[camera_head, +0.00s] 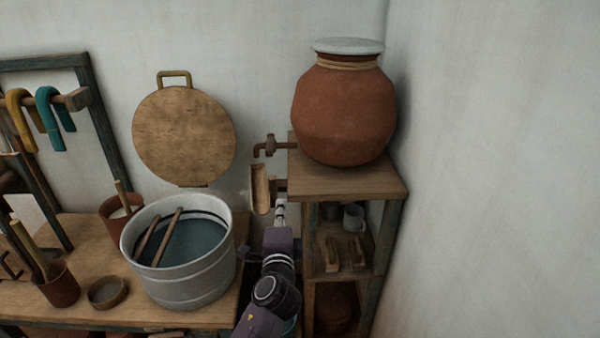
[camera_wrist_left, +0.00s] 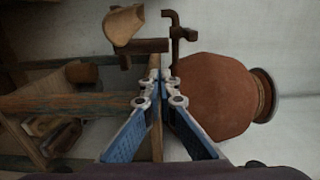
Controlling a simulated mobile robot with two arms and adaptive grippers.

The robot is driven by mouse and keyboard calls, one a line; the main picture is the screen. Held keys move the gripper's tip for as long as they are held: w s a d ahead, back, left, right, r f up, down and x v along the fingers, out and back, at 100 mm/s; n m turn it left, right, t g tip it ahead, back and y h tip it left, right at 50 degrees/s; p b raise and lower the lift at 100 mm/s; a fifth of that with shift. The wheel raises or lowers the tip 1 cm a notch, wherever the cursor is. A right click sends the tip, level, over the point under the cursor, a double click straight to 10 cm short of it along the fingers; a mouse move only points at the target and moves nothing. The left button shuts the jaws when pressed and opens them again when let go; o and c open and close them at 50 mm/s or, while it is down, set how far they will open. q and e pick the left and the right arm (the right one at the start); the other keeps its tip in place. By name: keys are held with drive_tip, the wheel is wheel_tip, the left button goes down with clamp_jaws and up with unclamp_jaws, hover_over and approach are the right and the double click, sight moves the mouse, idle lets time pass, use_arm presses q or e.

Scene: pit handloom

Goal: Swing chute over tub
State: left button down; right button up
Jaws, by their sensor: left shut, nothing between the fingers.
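The chute (camera_head: 260,188) is a short half-round wooden trough beside the stand's left edge, under the tap, clear of the tub and to its right. In the left wrist view the chute (camera_wrist_left: 126,28) sits at the end of a short wooden arm (camera_wrist_left: 146,46). The tub (camera_head: 190,292) is grey metal, holds dark liquid and two sticks, and stands on the bench. My left gripper (camera_head: 280,206) is just below and right of the chute. Its fingers (camera_wrist_left: 156,76) are shut and empty, close to the chute's arm; contact cannot be told. My right gripper is out of view.
A clay pot (camera_head: 345,112) with a pale lid stands on a wooden stand (camera_head: 350,182); a tap (camera_head: 270,147) points left from it. A round wooden lid (camera_head: 184,135) leans on the wall behind the tub. Cups and a small bowl (camera_head: 108,292) crowd the bench (camera_head: 95,262).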

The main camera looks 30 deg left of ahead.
use_arm(q)
drive_tip(key=shift+r, duration=0.35)
drive_tip(key=x, duration=1)
drive_tip(key=shift+p, duration=0.4)
drive_tip(key=shift+r, duration=0.1)
